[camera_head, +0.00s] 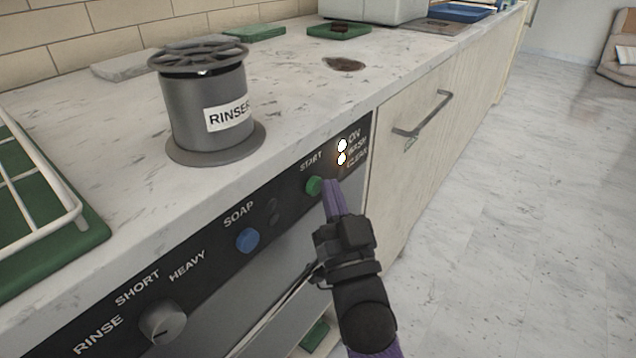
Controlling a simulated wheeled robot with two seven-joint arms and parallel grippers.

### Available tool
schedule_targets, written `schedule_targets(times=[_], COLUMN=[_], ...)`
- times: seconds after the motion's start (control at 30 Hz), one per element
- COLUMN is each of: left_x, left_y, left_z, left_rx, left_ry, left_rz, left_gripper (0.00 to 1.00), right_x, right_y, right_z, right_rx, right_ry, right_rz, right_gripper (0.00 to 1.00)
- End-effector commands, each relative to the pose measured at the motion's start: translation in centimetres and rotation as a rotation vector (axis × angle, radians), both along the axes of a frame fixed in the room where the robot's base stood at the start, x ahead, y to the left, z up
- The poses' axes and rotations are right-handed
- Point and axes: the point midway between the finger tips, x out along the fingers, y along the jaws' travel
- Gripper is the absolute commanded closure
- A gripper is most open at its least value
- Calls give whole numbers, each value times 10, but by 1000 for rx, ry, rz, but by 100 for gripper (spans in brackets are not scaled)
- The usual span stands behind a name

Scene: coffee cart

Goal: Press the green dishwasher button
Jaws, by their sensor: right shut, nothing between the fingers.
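The green button (314,185) sits below the START label on the black dishwasher control panel (206,241). My right gripper (328,183) is shut and empty, with its purple fingertips right beside the green button, at its right edge. I cannot tell whether the fingertips touch the button. Two white lights (342,152) are lit on the panel beside the ON, WASH and CLEAN labels. My left gripper is out of view.
A blue button (247,240) and a grey knob (162,322) lie further left on the panel. A grey rinser (205,105) stands on the marble counter (300,95). A white rack (40,190) is at the left. A drawer handle (424,114) sticks out at the right.

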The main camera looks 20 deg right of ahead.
Motion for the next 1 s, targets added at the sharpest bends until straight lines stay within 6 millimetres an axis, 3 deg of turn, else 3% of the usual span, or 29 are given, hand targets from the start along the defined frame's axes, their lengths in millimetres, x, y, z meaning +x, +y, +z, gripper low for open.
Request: schedule_targets(times=[0.17,0.47,1.0], left_x=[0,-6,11], left_y=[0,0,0], left_z=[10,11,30], left_rx=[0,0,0], left_ry=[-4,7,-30], left_rz=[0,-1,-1], left_gripper=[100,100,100], right_x=[-11,-12,-50], right_y=[-2,-3,-33], right_z=[1,-2,0], right_rx=[17,15,11], right_ry=[12,12,11], right_rz=[3,4,4], right_gripper=[100,100,100])
